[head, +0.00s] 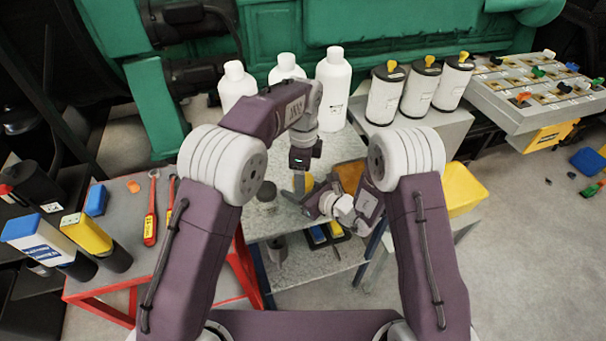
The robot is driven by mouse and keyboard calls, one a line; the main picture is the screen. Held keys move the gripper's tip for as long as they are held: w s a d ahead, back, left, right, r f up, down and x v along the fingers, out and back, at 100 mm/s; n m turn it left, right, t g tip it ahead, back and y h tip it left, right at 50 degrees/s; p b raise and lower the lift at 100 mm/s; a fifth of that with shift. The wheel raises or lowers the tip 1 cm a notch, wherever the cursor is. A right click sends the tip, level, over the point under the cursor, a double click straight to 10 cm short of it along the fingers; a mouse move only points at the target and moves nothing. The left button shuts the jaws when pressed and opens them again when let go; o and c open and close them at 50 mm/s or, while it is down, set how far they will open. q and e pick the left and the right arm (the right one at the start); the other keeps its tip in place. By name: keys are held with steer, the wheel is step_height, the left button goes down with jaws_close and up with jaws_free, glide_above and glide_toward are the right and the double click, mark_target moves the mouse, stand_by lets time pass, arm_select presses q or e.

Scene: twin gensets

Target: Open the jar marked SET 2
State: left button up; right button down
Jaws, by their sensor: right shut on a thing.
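No mark reading SET 2 is legible. A small dark grey jar-like cylinder (266,197) stands on the grey bench top, left of my grippers. My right gripper (297,198) reaches in low from the right, its fingers pointing left beside the cylinder. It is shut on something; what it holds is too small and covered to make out. My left gripper (300,182) hangs downward just above the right gripper's fingers; its jaw opening is unclear. Three white canisters with yellow knobs stand at the back: left (384,98), middle (420,88) and right (454,82).
Three white bottles (333,85) stand behind my grippers. A brown tray (350,172) and yellow bin (462,188) lie to the right. A red-framed table (125,225) at left holds red-handled tools (151,212). Another cup-like cylinder (278,250) is on the lower shelf.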

arm_select(q)
steer(key=shift+r, duration=2.3)
steer(key=shift+c, duration=0.2)
step_height(320, 180, up, 4)
steer(key=m, duration=0.3)
steer(key=shift+f, duration=0.25)
step_height(320, 180, down, 8)
steer(key=shift+f, duration=0.1)
jaws_close()
steer(key=n, duration=0.6)
jaws_free()
